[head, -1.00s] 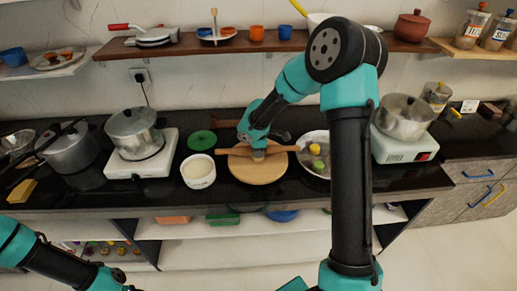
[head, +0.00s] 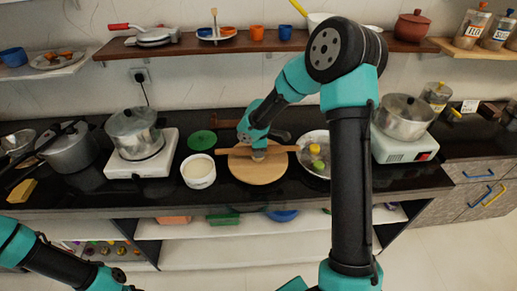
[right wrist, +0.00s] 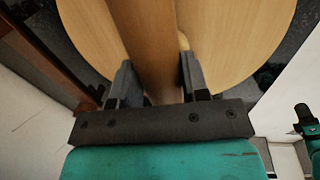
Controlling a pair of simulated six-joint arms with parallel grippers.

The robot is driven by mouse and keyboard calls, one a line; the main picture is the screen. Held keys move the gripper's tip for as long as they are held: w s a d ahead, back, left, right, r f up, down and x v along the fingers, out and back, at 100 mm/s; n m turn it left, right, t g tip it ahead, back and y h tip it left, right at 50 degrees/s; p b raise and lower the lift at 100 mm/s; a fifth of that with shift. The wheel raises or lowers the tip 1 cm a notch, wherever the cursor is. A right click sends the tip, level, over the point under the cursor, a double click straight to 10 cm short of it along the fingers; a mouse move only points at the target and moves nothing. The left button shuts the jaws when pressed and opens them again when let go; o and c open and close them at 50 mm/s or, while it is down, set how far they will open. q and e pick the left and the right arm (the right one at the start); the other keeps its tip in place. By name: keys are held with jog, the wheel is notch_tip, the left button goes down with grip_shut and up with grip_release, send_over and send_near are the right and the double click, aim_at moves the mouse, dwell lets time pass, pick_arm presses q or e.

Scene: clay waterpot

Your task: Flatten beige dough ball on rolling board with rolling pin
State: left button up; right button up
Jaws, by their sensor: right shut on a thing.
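The round wooden rolling board (head: 257,175) lies on the black counter, and its surface also fills much of the right wrist view (right wrist: 235,40). My right gripper (head: 259,151) is over the board, shut on the rolling pin (head: 283,149). In the right wrist view, the pin (right wrist: 148,40) passes between the two dark fingers of my right gripper (right wrist: 153,88). A small beige edge (right wrist: 184,42) shows beside the pin and may be the dough; the rest of it is hidden. My left arm enters at the lower left of the head view, with its gripper out of frame.
A white bowl (head: 198,171) stands just left of the board. A plate (head: 322,138) with small yellowish and green items is close on its right. A green disc (head: 201,140) lies behind the bowl. Pots on stoves stand at both sides.

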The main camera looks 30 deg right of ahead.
jog(key=shift+r, duration=2.5)
jog(key=shift+f, duration=0.1)
jog(key=shift+s+a+f, duration=0.1)
jog(key=shift+s+f, duration=0.05)
jog(key=shift+f, duration=1.65)
jog(key=shift+f, duration=1.1)
dwell(1.7)
jog(key=shift+r, duration=0.15)
jog(key=shift+r, duration=2.4)
